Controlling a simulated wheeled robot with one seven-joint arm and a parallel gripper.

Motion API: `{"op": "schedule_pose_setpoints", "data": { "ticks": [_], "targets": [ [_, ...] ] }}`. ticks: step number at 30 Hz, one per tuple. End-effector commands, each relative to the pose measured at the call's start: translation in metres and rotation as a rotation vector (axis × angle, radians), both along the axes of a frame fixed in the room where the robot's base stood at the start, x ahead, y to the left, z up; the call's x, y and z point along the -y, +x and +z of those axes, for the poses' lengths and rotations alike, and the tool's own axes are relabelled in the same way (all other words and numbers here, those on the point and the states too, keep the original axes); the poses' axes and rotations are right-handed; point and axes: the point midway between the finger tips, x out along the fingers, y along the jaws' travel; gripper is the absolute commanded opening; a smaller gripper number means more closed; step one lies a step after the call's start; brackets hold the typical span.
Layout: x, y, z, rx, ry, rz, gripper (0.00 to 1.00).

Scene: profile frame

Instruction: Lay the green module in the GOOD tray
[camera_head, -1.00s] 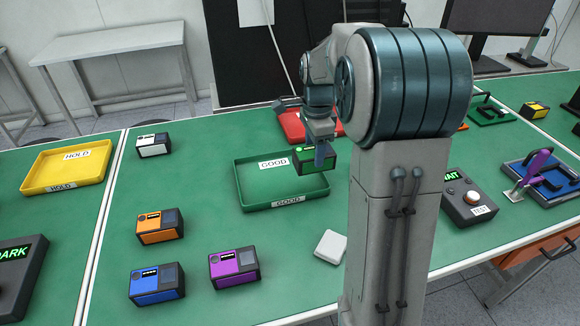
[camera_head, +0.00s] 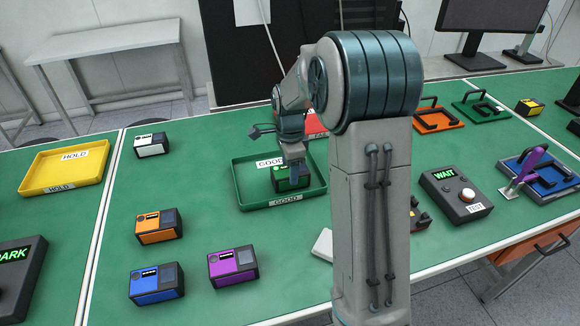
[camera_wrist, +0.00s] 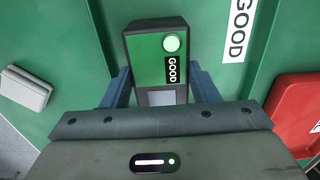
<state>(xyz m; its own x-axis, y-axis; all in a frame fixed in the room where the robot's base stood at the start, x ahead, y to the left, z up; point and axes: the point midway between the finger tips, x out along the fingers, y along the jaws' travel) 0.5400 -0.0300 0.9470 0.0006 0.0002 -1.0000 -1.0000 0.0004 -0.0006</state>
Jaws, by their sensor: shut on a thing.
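The green module (camera_head: 291,179) is in my gripper (camera_head: 294,166), over the right part of the green GOOD tray (camera_head: 243,197). In the wrist view the green module (camera_wrist: 158,58) sits between the two blue fingers of my gripper (camera_wrist: 160,90), with a lit green button and a GOOD label facing the camera. The green tray floor and its GOOD label (camera_wrist: 238,28) show around it. The module appears within the tray's outline; I cannot tell whether its underside touches the floor.
A red tray (camera_head: 315,122) stands just behind the GOOD tray, partly hidden by my arm. Orange (camera_head: 158,226), blue (camera_head: 156,284), purple (camera_head: 234,266) and white (camera_head: 152,145) modules stand to the left. A yellow HOLD tray (camera_head: 40,186) is at far left. A white box (camera_head: 322,243) lies in front.

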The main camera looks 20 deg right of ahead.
Motion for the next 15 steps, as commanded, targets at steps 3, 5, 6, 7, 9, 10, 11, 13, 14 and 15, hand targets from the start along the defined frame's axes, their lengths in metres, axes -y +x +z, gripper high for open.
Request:
{"op": "schedule_pose_setpoints", "data": {
  "ticks": [3,5,6,7,9,10,11,13,14,15],
  "targets": [
    [-0.0002,0.0000,-0.0032,0.000,0.000,0.001,0.60],
    [-0.0001,0.0000,-0.0027,0.000,0.000,0.001,0.76],
    [-0.0001,0.0000,-0.0027,0.000,0.000,0.001,0.76],
    [-0.0001,0.0000,-0.0027,0.000,0.000,0.001,0.76],
    [-0.0001,0.0000,-0.0026,0.000,0.000,0.000,0.76],
    [-0.0001,0.0000,-0.0026,0.000,0.000,0.000,0.76],
    [-0.0001,0.0000,-0.0026,0.000,0.000,0.000,0.76],
    [0.0000,0.0000,-0.0021,0.000,0.000,0.000,0.76],
    [0.0000,0.0000,-0.0013,0.000,0.000,0.000,0.76],
    [0.0000,0.0000,0.0006,0.000,0.000,0.000,0.76]
  ]
}}
